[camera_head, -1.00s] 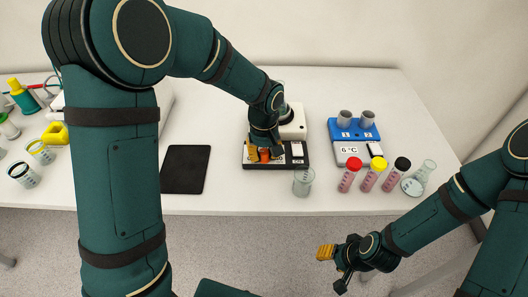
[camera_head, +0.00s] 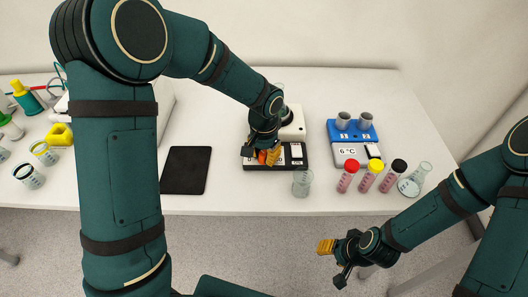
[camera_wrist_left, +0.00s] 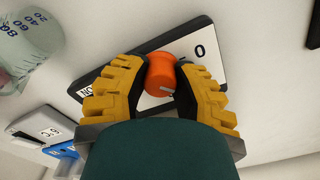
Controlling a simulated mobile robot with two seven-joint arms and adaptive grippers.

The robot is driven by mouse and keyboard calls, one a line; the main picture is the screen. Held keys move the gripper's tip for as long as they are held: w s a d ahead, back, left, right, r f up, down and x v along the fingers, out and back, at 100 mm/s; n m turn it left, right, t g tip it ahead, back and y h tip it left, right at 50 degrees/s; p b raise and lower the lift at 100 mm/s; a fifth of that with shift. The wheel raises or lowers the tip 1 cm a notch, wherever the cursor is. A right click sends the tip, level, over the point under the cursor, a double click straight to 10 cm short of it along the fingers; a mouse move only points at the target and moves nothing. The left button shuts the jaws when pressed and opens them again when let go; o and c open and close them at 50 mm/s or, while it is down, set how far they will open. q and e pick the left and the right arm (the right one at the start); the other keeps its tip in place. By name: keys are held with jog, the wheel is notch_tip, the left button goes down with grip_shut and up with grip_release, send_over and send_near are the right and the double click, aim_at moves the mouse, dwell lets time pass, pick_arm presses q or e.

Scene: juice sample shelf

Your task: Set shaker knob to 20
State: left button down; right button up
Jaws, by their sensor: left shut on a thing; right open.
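The orange shaker knob (camera_wrist_left: 161,75) sits on the shaker's front panel (camera_wrist_left: 206,38), which is black with white labels. My left gripper (camera_wrist_left: 160,85) is shut on the knob, with a yellow finger on each side of it in the left wrist view. A pale pointer line shows on the knob, but the number it points at cannot be read. In the head view the shaker (camera_head: 293,124) is partly hidden by my left arm, and the knob (camera_head: 262,157) shows between the fingers. My right gripper (camera_head: 333,262) is open and empty in front of the table.
A clear beaker (camera_head: 302,183) stands close in front of the shaker. To the right are a blue-topped block (camera_head: 353,131), several capped tubes (camera_head: 370,178) and a flask (camera_head: 414,180). A black pad (camera_head: 185,170) lies to the left.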

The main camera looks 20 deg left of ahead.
aim_at(264, 153)
pick_arm(q)
jog(key=m+p, duration=0.1)
jog(key=m, duration=0.3)
jog(key=shift+m, duration=0.3)
jog(key=shift+m+p, duration=0.5)
jog(key=shift+m, duration=1.1)
jog(key=c, duration=0.7)
grip_release()
notch_tip(264, 153, up, 12)
